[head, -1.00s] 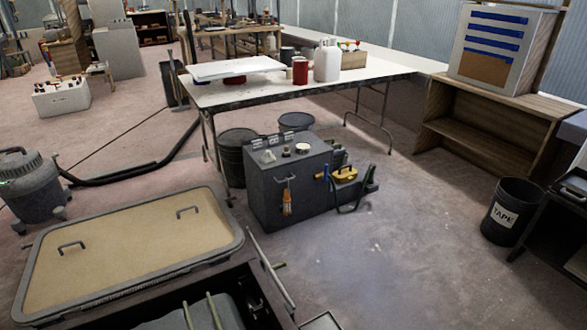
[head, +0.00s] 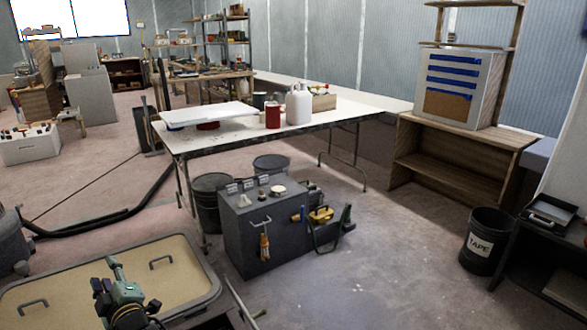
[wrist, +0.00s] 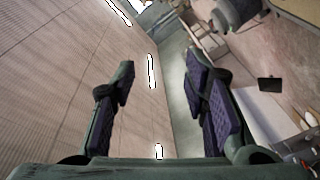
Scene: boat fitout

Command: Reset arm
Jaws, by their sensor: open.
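My gripper (head: 108,285) shows at the bottom left of the head view, in front of the tan hatch panel (head: 190,268) with its grey rim. In the wrist view my gripper (wrist: 163,90) has its two dark-padded fingers wide apart, with nothing between them. Behind the fingers are the ribbed wall and a tilted view of the room. The fingertips are clear of any object in the wrist view.
A dark grey cabinet (head: 236,242) with tools on its side stands beyond the panel. A white-topped table (head: 240,125) is behind it. A bin marked TAPE (head: 478,256) and a wooden shelf unit (head: 430,170) stand at the right. The floor between is clear.

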